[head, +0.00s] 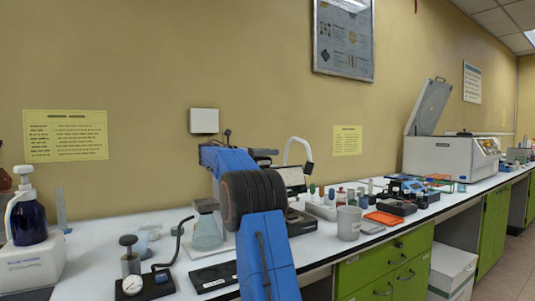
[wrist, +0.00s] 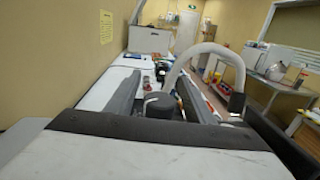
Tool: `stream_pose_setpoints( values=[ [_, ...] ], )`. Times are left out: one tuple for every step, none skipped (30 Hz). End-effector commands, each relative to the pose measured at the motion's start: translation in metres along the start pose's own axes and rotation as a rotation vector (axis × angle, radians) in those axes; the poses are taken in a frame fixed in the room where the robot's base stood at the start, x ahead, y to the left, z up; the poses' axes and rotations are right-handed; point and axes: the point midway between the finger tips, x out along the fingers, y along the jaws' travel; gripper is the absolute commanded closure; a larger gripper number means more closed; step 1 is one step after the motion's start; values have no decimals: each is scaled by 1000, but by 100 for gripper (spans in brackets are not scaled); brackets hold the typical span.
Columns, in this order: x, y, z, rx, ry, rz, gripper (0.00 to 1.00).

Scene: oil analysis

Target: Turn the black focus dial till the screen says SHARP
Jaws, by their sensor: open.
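My gripper (wrist: 158,92) is open in the wrist view, with one dark finger on each side of a black round knob that looks like the focus dial (wrist: 160,106). The dial sits between the fingers, and I cannot tell whether either finger touches it. In the head view my blue arm hides the dial and most of the gripper. A small screen (head: 294,178) shows partly beside my arm, on a device with a dark base (head: 300,222). Its text is too small to read.
A white curved lamp neck (head: 299,146) rises close behind the device; it also arches close right of my gripper in the wrist view (wrist: 212,50). A flask (head: 207,233) stands left of my arm. A grey cup (head: 349,222) and an orange tray (head: 383,218) are to the right.

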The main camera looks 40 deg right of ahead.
Motion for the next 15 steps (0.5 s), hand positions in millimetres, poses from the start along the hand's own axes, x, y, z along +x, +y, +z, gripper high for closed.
stream_pose_setpoints(
  values=[
    [0,0,0,0,0,0,52],
    [0,0,0,0,0,0,57],
    [0,0,0,0,0,0,66],
    [0,0,0,0,0,0,73],
    [0,0,0,0,0,0,81],
    [0,0,0,0,0,0,90],
    [0,0,0,0,0,0,93],
    [0,0,0,0,0,0,93],
    [0,0,0,0,0,0,93],
    [0,0,0,0,0,-1,93],
    [0,0,0,0,0,-4,93],
    [0,0,0,-1,0,-11,93],
    [0,1,-1,0,-1,-19,93],
    [0,0,0,0,-1,-32,93],
    [0,0,0,1,-1,-51,93]
  ],
)
